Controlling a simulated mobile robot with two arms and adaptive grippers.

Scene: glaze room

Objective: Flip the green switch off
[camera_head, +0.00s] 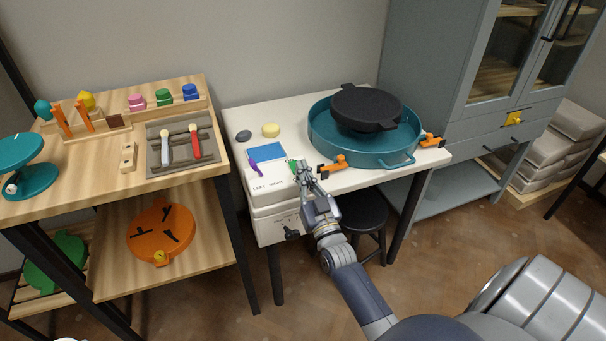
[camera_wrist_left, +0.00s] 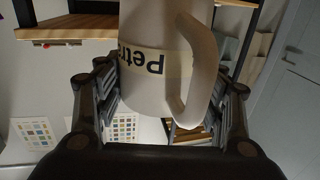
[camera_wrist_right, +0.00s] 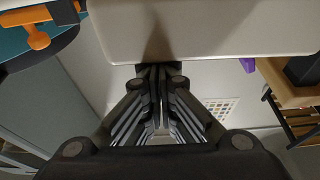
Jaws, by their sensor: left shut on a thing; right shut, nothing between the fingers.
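A small green piece (camera_head: 292,164), which may be the green switch, shows on the white table just left of my right gripper. It is partly hidden, and I cannot tell its position. My right gripper (camera_head: 301,169) is shut and empty at the table's front part. In the right wrist view its closed fingers (camera_wrist_right: 158,72) are at the edge of a pale surface; no green shows there. My left gripper (camera_wrist_left: 165,95) is shut on a pale mug (camera_wrist_left: 160,35) with a "Petr" label and a handle on the right. It is not seen in the head view.
The white table (camera_head: 235,120) holds a purple item (camera_head: 252,166), a blue mat (camera_head: 266,152), a yellow piece (camera_head: 271,130), a grey piece (camera_head: 244,136) and a teal basin (camera_head: 330,147) with a black pan (camera_head: 368,106). Orange clamps (camera_head: 334,163) sit by the basin. A wooden shelf (camera_head: 100,190) stands left.

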